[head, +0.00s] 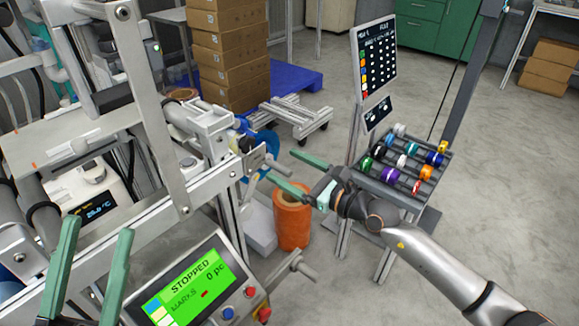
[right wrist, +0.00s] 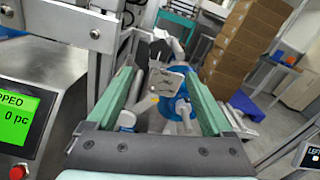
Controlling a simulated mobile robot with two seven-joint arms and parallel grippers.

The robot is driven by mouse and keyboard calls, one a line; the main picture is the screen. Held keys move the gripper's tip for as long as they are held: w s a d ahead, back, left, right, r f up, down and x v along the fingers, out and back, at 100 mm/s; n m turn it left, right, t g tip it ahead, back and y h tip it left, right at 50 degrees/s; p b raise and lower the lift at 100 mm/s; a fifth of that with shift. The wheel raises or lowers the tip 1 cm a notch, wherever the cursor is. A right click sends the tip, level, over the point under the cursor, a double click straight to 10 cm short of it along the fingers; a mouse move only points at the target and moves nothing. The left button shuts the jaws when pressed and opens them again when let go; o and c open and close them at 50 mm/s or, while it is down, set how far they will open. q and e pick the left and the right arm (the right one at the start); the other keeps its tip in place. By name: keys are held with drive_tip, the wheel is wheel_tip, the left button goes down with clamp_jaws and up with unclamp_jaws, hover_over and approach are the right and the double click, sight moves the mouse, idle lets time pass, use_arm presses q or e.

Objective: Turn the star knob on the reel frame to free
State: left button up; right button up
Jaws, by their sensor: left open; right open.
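The reel frame (head: 222,184) is the pale metal frame at centre left in the head view. A small dark knob-like part (head: 246,145) sits on it beside a grey marked plate (head: 255,160); I cannot make out a star shape or its setting. The plate also shows between the fingers in the right wrist view (right wrist: 153,84), with a blue disc (right wrist: 176,97) behind it. My right gripper (head: 282,165) is open and empty, its fingers pointing at the plate from the right, apparently apart from it. My left gripper (head: 99,226) is open and empty at the lower left.
A green screen (head: 188,280) reading STOPPED stands at the lower front. An orange roll (head: 291,222) stands on the floor below my right gripper. A rack of coloured spools (head: 405,165) stands to the right. Stacked cartons (head: 232,60) stand behind. Open floor lies farther right.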

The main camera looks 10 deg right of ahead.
sight(250, 144)
use_arm(q)
wheel_tip(250, 144, down, 9)
drive_tip(key=b, duration=0.8)
drive_tip(key=shift+w+d+r+n, duration=0.15)
drive_tip(key=shift+d+r+n, duration=0.05)
drive_tip(key=shift+d+n, duration=0.25)
use_arm(e)
drive_tip(key=w+a+m, duration=0.1)
drive_tip(key=w+a, duration=0.1)
drive_tip(key=w, duration=0.1)
drive_tip(key=w+a+m, duration=0.3)
drive_tip(key=w+a, duration=0.1)
drive_tip(key=w, duration=0.1)
drive_tip(key=shift+w+a+r+m, duration=0.15)
drive_tip(key=shift+w+r+m, duration=0.15)
clamp_jaws()
